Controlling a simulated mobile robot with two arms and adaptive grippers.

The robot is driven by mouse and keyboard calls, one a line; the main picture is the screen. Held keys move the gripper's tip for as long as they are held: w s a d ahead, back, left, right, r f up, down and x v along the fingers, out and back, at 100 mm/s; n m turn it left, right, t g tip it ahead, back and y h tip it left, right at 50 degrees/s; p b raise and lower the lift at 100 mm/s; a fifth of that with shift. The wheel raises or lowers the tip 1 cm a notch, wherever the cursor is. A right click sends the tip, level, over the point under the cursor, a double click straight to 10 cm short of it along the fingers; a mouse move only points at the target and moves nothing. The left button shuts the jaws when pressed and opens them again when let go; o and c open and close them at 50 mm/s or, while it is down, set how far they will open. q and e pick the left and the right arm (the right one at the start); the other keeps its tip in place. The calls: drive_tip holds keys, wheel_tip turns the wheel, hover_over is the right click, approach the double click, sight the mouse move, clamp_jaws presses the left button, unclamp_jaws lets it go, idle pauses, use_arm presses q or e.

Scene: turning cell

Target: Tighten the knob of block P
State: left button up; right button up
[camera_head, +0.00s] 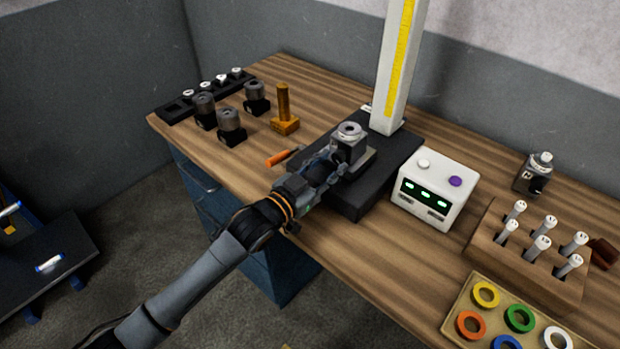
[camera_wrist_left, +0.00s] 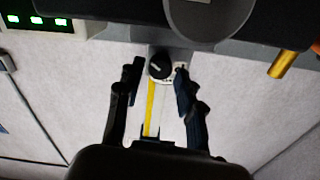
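A dark block (camera_head: 350,151) with a round grey top stands on the black base (camera_head: 362,201) of the tall column (camera_head: 392,85). No letter is readable, so I cannot confirm it as block P. My left gripper (camera_head: 328,168) is at the block's near left side in the head view. The left wrist view appears upside down. There a black knob (camera_wrist_left: 160,66) with a white mark lies between the two fingers of my left gripper (camera_wrist_left: 159,72). The fingers are apart, and contact with the knob cannot be told. My right gripper is not in view.
An orange handle (camera_head: 278,158) sticks out left of my gripper. A brass post (camera_head: 284,108) and several dark blocks with grey cylinders (camera_head: 231,124) stand left. A white box (camera_head: 433,190) with green displays, a wooden rack (camera_head: 522,262) and a ring tray (camera_head: 464,302) stand right.

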use_arm(q)
drive_tip(key=v, duration=1)
